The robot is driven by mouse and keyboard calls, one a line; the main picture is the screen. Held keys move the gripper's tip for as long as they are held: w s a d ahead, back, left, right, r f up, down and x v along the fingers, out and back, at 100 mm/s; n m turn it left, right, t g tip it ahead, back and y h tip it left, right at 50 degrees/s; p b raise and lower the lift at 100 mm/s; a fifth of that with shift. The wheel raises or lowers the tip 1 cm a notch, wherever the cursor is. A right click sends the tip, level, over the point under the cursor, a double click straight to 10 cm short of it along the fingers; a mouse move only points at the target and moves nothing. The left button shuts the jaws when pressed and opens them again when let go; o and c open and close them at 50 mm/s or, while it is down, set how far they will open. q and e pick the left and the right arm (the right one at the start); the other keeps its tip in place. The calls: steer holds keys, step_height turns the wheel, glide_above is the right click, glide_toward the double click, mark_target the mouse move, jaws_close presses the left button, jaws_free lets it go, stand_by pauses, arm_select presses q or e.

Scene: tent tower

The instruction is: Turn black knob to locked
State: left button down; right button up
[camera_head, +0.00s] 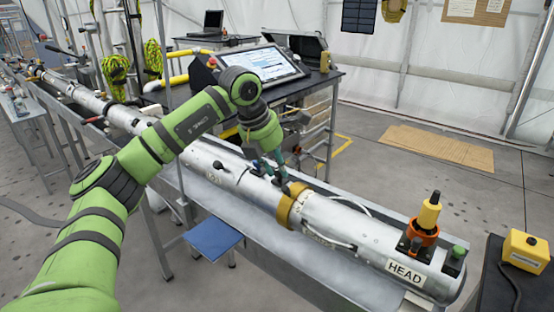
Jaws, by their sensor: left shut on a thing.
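My left arm reaches in from the left, and its left gripper (281,181) points down at the top of the long silvery tube (345,228), just left of the gold band (291,207). Its fingers are shut on a small dark part there, which looks like the black knob (285,188). The fingers hide most of it, and its turned position cannot be read. Another small black fitting (218,165) sits on the tube further left, apart from the gripper. My right gripper is not in view.
The tube lies in a metal trough. Its near end has a HEAD label (405,272), an orange and yellow fitting (424,225) and a green knob (458,252). A yellow box (525,251) stands at right. A bench with a screen (262,65) stands behind, and a blue step (213,239) in front.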

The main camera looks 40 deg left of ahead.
arm_select(q)
steer(key=m+g+h+p, duration=0.1)
steer(key=m+p, duration=0.2)
steer(key=shift+a+m, duration=0.1)
steer(key=shift+m, duration=0.3)
steer(key=m+p, duration=0.2)
steer(key=m+g+h+p, duration=0.1)
steer(key=m+p, duration=0.1)
steer(key=shift+w+a+m, duration=0.1)
steer(key=shift+a+m, duration=0.05)
steer(key=shift+m, duration=0.15)
steer(key=m+g+p, duration=0.1)
steer(key=m, duration=0.2)
steer(key=shift+w+f+h+p, duration=0.1)
steer(key=shift+w+h+p, duration=0.05)
steer(key=shift+h+p, duration=0.25)
steer(key=shift+a+f+m+g+p, duration=0.1)
steer(key=shift+m+g+p, duration=0.35)
steer(key=shift+m, duration=0.35)
steer(key=c, duration=1)
jaws_free()
steer(key=shift+c, duration=0.2)
steer(key=shift+a, duration=0.15)
